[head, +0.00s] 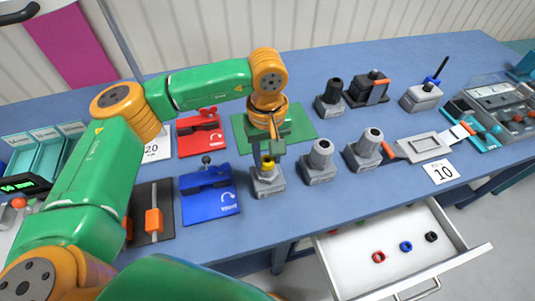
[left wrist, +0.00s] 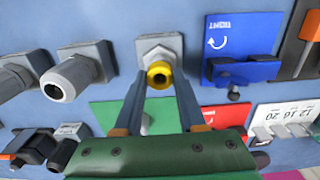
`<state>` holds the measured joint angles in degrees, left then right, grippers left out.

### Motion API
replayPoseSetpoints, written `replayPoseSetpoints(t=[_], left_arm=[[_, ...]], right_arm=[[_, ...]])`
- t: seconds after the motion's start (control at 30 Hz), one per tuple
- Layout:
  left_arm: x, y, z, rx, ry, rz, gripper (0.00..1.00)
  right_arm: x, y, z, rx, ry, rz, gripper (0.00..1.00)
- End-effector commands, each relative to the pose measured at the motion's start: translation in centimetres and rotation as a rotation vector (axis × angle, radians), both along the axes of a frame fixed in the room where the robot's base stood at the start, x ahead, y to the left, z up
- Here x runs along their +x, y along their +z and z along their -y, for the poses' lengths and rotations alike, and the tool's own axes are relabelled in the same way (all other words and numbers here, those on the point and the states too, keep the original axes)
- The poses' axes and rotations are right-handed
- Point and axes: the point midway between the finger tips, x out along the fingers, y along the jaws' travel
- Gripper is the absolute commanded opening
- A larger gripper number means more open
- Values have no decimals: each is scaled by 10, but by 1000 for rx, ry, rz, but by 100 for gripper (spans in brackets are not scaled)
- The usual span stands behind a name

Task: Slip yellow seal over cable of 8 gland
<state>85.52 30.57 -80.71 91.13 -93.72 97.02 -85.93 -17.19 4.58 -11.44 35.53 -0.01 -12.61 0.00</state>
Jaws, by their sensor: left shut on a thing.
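My left gripper (head: 268,155) points down and is shut on the yellow seal (head: 268,164). In the left wrist view the fingers (left wrist: 159,92) hold the yellow seal (left wrist: 160,72) from both sides, and its round opening faces the camera. The seal is at the top of a grey gland with a square base (head: 268,186), which also shows in the left wrist view (left wrist: 158,44). I cannot tell whether the seal touches the gland or is around a cable; no cable clearly shows there. No 8 label is readable. My right gripper is not in view.
Grey glands (head: 319,160) and (head: 364,150) stand right of the held seal. A blue clamp block (head: 209,190) is at left, a red one (head: 201,135) behind it. A green mat (head: 300,128) lies behind. An open white drawer (head: 345,262) holds red, blue and black rings.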

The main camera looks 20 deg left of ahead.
Motion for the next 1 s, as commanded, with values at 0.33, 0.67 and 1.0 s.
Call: replayPoseSetpoints(t=[0.33,0.67,1.0], left_arm=[[0,1,0,0,0,0,74],[1,7,0,-1,1,3,74],[0,68,0,-1,0,1,74]], right_arm=[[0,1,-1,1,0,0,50],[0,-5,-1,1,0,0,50],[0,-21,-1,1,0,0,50]])
